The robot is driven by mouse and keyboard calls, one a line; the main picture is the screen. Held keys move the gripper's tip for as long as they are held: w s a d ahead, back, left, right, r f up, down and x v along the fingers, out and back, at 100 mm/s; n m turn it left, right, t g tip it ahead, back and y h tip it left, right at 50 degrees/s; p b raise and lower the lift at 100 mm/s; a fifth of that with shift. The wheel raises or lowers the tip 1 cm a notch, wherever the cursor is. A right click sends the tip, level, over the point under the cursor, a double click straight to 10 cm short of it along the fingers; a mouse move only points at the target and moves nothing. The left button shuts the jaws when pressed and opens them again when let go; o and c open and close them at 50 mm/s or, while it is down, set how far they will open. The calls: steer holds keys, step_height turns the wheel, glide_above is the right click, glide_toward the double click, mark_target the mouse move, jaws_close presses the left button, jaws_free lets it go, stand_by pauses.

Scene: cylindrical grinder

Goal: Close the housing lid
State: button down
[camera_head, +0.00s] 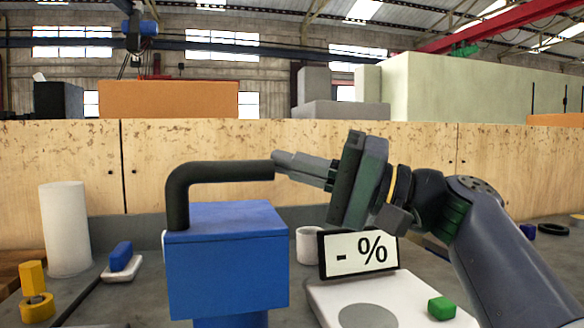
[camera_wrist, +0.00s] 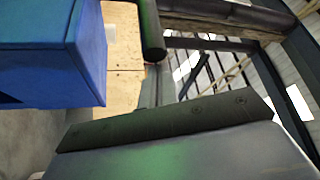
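The blue box-shaped housing (camera_head: 228,262) stands on a blue round base at the front centre. A thick black bent bar (camera_head: 220,173) rises at its left edge and runs right above its top. I cannot make out a separate lid or its seam. My gripper (camera_head: 280,164) is at the free right end of the bar, above the housing's right side. Its two grey fingers lie together with nothing seen between them. In the wrist view the fingertips (camera_wrist: 155,68) are just below the bar's end (camera_wrist: 152,30); touching or slightly apart, I cannot tell. The housing (camera_wrist: 50,45) fills the upper left.
A white scale (camera_head: 405,305) with a "- %" display (camera_head: 358,254) and a green block (camera_head: 441,308) stands right of the housing. A white mug (camera_head: 309,246) is behind. A white cylinder (camera_head: 66,230), blue block (camera_head: 121,256) and yellow part (camera_head: 36,305) are left. Wooden panels stand behind.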

steer(key=shift+s+d+f, duration=0.1)
stand_by(0.3)
steer(key=p+v, duration=0.2)
steer(key=v, duration=0.8)
steer(key=shift+d, duration=0.3)
steer(key=shift+a, duration=0.15)
steer(key=b+x, duration=0.2)
steer(key=x, duration=0.8)
steer(key=shift+a, duration=0.25)
steer(key=shift+d, duration=0.1)
